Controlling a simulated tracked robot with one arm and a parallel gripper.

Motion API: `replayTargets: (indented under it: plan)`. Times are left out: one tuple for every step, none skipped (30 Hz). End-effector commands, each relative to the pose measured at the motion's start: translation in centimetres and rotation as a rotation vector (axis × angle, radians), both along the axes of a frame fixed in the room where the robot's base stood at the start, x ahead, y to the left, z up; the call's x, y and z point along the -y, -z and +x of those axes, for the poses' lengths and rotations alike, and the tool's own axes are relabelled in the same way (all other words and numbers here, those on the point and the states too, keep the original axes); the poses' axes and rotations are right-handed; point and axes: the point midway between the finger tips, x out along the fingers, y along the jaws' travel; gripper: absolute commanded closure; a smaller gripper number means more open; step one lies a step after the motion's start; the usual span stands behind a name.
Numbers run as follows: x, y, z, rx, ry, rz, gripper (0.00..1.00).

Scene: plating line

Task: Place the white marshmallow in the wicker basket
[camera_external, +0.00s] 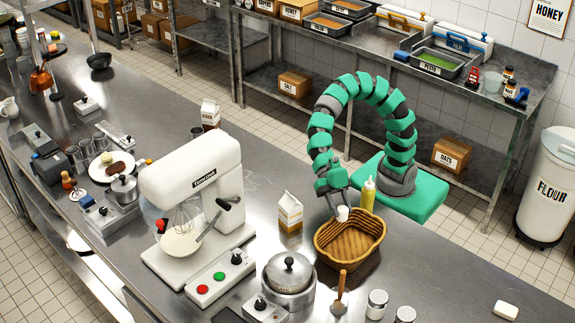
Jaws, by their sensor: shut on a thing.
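The white marshmallow (342,212) is small and pale. My gripper (339,208) is shut on it, pointing down from the arched green and grey arm. The wicker basket (338,262) is a brown woven oval on the steel counter. The marshmallow shows over the basket's far rim. I cannot tell from this one view how high it is above the basket. The visible inside of the basket looks empty.
A yellow squeeze bottle (368,194) stands close behind the basket, right of my gripper. A carton (290,212) stands to the left. A lidded pot (289,274), a wooden-handled tool (341,290) and jars (377,303) stand in front. The counter right of the basket is mostly clear.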

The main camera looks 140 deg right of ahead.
Motion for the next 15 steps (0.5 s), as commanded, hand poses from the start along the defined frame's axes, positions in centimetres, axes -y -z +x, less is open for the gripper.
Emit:
replayTargets:
  plan:
    - [0.0, 0.21, 0.0, 0.0, 0.0, 0.0, 0.72]
    - [-0.01, 0.26, 0.0, 0.0, 0.0, 0.0, 0.72]
    - [-0.01, 0.34, 0.0, 0.0, 0.0, 0.0, 0.72]
    - [-0.02, 0.39, -0.01, 0.0, 0.0, 0.0, 0.72]
    - [-0.01, 0.44, 0.0, 0.0, 0.0, 0.0, 0.72]
    - [-0.02, 0.52, -0.01, 0.0, 0.0, 0.0, 0.72]
    - [-0.01, 0.57, -0.01, 0.0, 0.0, 0.0, 0.72]
    - [-0.01, 0.63, 0.0, -0.001, 0.0, 0.0, 0.72]
    - [-0.01, 0.7, -0.01, -0.001, 0.0, 0.0, 0.72]
    - [-0.01, 0.72, 0.0, 0.0, 0.0, 0.001, 0.72]
    - [-0.01, 0.71, -0.01, -0.001, 0.0, 0.0, 0.72]
    - [-0.01, 0.66, -0.01, -0.001, 0.0, 0.0, 0.72]
    - [-0.01, 0.64, -0.01, -0.001, 0.0, 0.0, 0.72]
    - [-0.01, 0.63, -0.01, -0.001, 0.0, 0.0, 0.56]
    - [-0.01, 0.63, -0.01, -0.001, 0.0, 0.0, 0.45]
